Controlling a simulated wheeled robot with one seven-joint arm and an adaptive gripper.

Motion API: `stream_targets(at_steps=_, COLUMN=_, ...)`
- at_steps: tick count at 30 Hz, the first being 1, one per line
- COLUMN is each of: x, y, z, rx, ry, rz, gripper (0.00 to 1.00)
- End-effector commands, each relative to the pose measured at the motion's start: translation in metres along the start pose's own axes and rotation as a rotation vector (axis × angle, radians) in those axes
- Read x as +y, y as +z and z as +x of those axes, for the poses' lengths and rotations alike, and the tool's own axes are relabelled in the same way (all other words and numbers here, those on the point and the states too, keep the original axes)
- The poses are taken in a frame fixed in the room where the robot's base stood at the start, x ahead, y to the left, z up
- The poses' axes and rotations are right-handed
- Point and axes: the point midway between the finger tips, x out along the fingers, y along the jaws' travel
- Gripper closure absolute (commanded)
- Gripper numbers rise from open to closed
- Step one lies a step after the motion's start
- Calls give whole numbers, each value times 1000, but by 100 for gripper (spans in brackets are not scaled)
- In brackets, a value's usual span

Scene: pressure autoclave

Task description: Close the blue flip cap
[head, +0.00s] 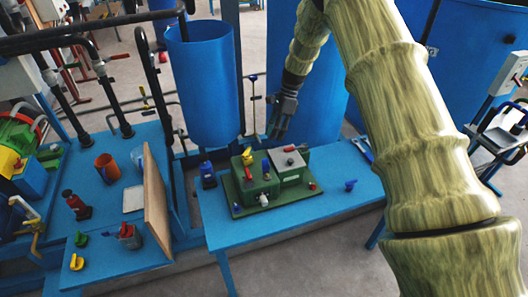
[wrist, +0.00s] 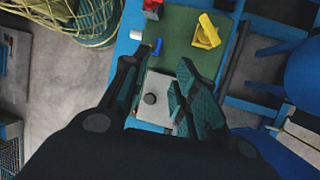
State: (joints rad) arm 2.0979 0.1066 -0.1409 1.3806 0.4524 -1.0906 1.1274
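My gripper (head: 276,132) hangs above and behind the apparatus, pointing down. In the wrist view my gripper (wrist: 164,58) has its fingers apart, with nothing held between them. A grey plate with a black knob (wrist: 150,98) shows below the gap.
A yellow handle (wrist: 207,32), a white cylinder (wrist: 136,34) and a red part (wrist: 151,8) sit close to the blue tab. A blue valve (head: 350,185) and a blue-topped item (head: 208,173) flank the apparatus. A large blue tank (head: 203,85) stands behind, left of my gripper.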

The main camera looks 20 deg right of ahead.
Motion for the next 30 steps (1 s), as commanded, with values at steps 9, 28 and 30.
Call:
stream_targets(at_steps=9, x=-2, y=12, z=26, rx=-3, ry=10, rz=-3, gripper=71)
stream_targets(at_steps=28, x=-2, y=8, z=101, rx=-4, ry=5, rz=0, gripper=71)
stream_targets(at_steps=30, x=-2, y=8, z=103, rx=-3, ry=5, rz=0, gripper=71)
